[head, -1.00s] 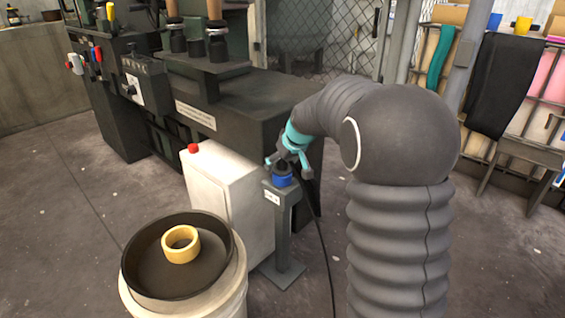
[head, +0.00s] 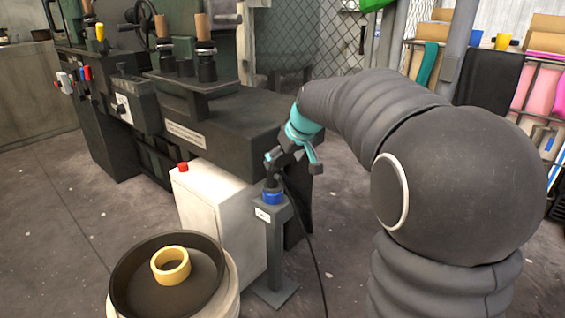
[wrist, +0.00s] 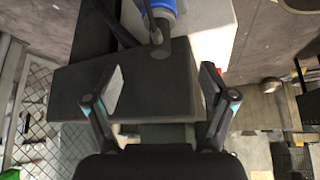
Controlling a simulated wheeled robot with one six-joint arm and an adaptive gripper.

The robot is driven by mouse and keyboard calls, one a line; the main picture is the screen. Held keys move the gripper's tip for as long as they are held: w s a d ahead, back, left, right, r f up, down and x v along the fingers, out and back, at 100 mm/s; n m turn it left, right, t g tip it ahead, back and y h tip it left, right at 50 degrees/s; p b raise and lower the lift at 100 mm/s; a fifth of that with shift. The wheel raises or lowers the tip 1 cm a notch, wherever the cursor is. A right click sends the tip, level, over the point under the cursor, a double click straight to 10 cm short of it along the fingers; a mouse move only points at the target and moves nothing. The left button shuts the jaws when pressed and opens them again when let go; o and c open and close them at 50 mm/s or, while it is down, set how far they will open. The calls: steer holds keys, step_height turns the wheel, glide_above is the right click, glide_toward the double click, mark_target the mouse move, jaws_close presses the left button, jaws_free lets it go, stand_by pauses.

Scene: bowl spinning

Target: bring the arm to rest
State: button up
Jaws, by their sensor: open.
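My gripper (head: 292,162) is open, with teal and dark grey fingers, just above and to the right of a dark-topped tool with a blue collar (head: 273,196) in the head view. The tool stands upright on a slim grey post (head: 272,240), and a black cable runs down from it. In the wrist view, my gripper's fingers (wrist: 162,82) are spread with nothing between them. The tool's grey end (wrist: 160,46) shows beyond the fingertips, with the blue collar at the top edge. My grey arm bends down toward the post from the right.
A white cabinet (head: 215,215) with a red button stands beside the post. At the lower left, a dark bowl (head: 205,285) holding a yellow ring (head: 170,266) sits on a pale drum. A dark machine (head: 225,120) stands behind. Floor to the right of the post is open.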

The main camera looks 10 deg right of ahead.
stand_by(0.3)
steer(key=s+f+m+g+h+p, duration=0.1)
steer(key=s+f+m+g+p, duration=0.2)
steer(key=s, duration=0.9)
steer(key=s+a+r+t+p, duration=0.1)
steer(key=s+r+p, duration=0.3)
steer(key=s, duration=0.7)
steer(key=s+a+r+t+h+p, duration=0.1)
steer(key=s+r+p, duration=0.2)
steer(key=s, duration=0.8)
steer(key=shift+r+p, duration=0.35)
steer(key=shift+r, duration=0.35)
